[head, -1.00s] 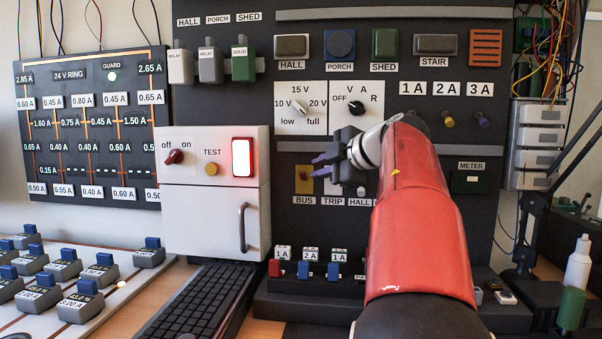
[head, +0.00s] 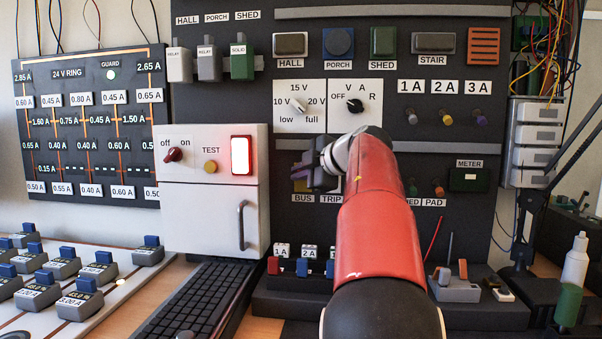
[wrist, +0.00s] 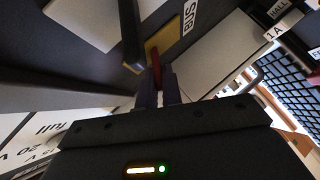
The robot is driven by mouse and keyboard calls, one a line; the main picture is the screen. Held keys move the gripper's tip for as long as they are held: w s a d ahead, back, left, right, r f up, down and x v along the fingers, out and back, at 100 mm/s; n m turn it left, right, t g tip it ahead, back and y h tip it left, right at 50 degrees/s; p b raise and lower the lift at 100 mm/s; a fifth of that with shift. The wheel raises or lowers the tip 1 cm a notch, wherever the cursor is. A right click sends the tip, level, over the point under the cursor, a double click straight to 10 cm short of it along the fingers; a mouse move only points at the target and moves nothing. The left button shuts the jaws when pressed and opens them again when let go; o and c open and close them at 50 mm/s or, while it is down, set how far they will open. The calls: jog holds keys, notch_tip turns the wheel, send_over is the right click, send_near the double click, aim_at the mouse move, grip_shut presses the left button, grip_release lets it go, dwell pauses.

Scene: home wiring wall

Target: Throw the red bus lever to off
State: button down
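In the head view my gripper (head: 306,174) is at the bus plate, above the BUS label (head: 303,198), and hides the lever. In the wrist view the two dark fingers of my gripper (wrist: 159,88) are close together, one on each side of the lever, with its red end between them. They look shut on it, with little or no gap visible.
The TRIP label (head: 330,196) is just right of BUS, partly behind my arm. A white cabinet (head: 200,220) with a handle (head: 242,226) juts out close on the left. Rotary dials (head: 354,105) sit above. Small breakers (head: 302,267) stand on the ledge below.

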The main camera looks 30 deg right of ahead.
jog(key=shift+f+b, duration=0.2)
jog(key=shift+b, duration=0.2)
jog(key=f+n+t+b, duration=0.1)
jog(key=b, duration=0.1)
jog(key=f+n+t+b, duration=0.1)
jog(key=b, duration=0.2)
jog(key=shift+s+a+t, duration=0.15)
jog(key=shift+s+t, duration=0.1)
jog(key=shift+t, duration=0.05)
jog(key=n+t+b, duration=0.1)
jog(key=b, duration=0.2)
jog(key=f+n+t+b, duration=0.1)
jog(key=b, duration=0.2)
jog(key=shift+f+n+t, duration=0.25)
jog(key=shift+n+t, duration=0.05)
jog(key=n+b, duration=0.1)
jog(key=b, duration=0.1)
jog(key=t+b, duration=0.1)
jog(key=shift+w+f+n+t+y+b, duration=0.2)
jog(key=shift+n+t+y+b, duration=0.1)
jog(key=shift+n+b, duration=0.1)
jog(key=shift+d+f+n+t+y+b, duration=0.1)
jog(key=shift+d+n+t+y+b, duration=0.1)
jog(key=shift+n+t+y+b, duration=0.55)
jog(key=shift+n, duration=0.45)
jog(key=c, duration=1.8)
grip_release()
jog(key=shift+c, duration=0.2)
